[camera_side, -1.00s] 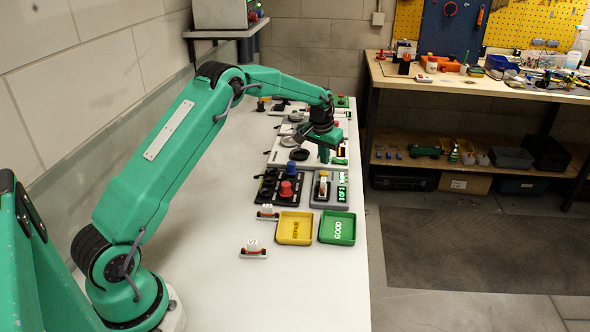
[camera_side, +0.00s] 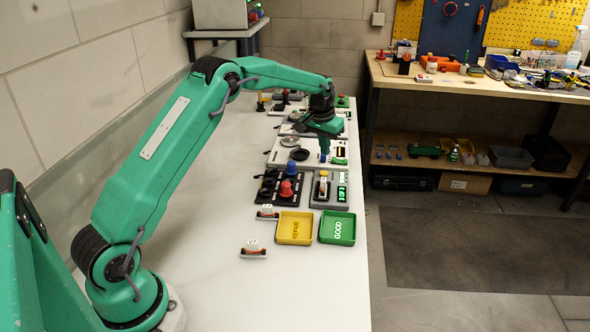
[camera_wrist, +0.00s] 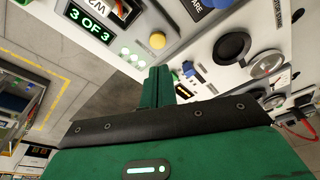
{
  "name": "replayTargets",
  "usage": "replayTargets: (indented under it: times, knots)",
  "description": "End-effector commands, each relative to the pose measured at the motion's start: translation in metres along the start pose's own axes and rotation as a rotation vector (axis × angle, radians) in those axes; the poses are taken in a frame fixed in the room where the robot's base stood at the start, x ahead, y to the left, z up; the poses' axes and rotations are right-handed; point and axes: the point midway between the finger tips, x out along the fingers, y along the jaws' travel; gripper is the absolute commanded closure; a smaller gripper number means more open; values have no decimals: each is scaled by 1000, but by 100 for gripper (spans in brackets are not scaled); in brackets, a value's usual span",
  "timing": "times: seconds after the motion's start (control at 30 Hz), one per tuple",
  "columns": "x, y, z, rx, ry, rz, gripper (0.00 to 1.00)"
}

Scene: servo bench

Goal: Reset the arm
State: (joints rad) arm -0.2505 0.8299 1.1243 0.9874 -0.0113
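My gripper (camera_side: 322,150) hangs from my bent green arm, pointing down over the white panel (camera_side: 283,158) on the bench. In the wrist view its green fingers (camera_wrist: 160,82) are together, with nothing visible between them. A small blue part (camera_wrist: 189,69) shows right beside the fingers in that view; whether they touch it I cannot tell. In the side view a blue spot (camera_side: 323,158) shows just under the fingertips. A lit green display (camera_wrist: 90,26) reading "3 OF 3" and a yellow button (camera_wrist: 157,41) are at the upper left of the wrist view.
In front of the panel are a black box with blue (camera_side: 292,168) and red (camera_side: 286,189) knobs and a grey display unit (camera_side: 341,181). Nearer are a yellow REPAIR tray (camera_side: 279,240), a green GOOD tray (camera_side: 322,240) and two small servos (camera_side: 254,253).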

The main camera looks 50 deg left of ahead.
Motion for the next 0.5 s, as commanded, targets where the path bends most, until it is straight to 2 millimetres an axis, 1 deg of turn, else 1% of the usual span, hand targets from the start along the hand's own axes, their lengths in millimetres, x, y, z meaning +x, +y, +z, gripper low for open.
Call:
replayTargets:
  times: [0.17, 0.27, 0.37, 0.5]
  knots:
    - [-13, 4, 3, 6, 8, 1, 100]
    - [-28, 8, 8, 13, 17, 3, 100]
    - [-48, 13, 15, 22, 29, 5, 100]
    - [-79, 23, 30, 39, 48, 9, 100]
